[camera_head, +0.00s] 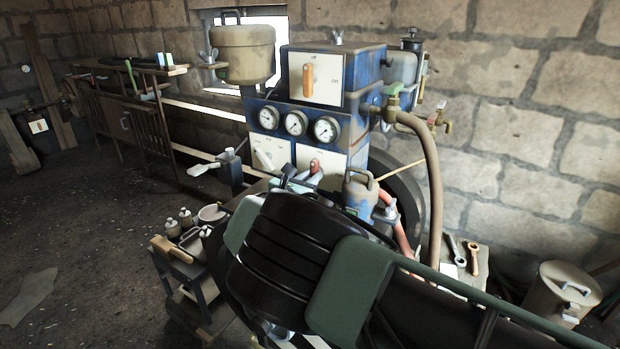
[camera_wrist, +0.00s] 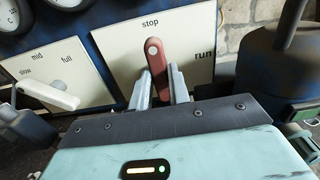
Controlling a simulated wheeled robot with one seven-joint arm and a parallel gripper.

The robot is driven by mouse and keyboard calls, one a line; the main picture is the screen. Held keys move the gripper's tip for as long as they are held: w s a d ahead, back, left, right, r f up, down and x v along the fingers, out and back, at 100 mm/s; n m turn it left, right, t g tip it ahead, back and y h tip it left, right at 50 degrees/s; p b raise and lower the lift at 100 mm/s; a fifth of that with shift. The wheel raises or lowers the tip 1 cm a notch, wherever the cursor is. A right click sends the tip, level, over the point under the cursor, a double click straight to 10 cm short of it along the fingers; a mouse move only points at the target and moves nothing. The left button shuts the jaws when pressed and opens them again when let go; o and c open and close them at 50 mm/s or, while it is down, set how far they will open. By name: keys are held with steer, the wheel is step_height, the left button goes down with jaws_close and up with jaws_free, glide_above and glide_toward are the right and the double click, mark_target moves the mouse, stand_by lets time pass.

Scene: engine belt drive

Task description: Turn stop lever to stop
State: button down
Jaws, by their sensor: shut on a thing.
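The stop lever is red (camera_wrist: 155,60) and stands on a white plate (camera_wrist: 199,40) marked "stop" at the top and "run" at the right. It is nearly upright in the wrist view, tilted slightly left, with its round upper end just under the "stop" word. My gripper (camera_wrist: 160,86) is shut on the lever, a finger on each side of it. The lower part of the lever is hidden by my gripper. In the head view the red lever (camera_head: 314,166) shows small at the panel's lower right, partly covered by my arm.
A white lever (camera_wrist: 48,92) on a plate marked slow, mid and full is at the left. A dark can with a handle (camera_wrist: 276,72) stands close at the right. Gauges (camera_head: 295,123) sit above. A hose (camera_head: 431,180) hangs at the right.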

steer(key=shift+f, duration=0.1)
steer(key=c, duration=1.3)
jaws_free()
steer(key=b+v, duration=0.3)
steer(key=v, duration=1.4)
steer(key=shift+s+a, duration=0.15)
steer(key=shift+s, duration=0.1)
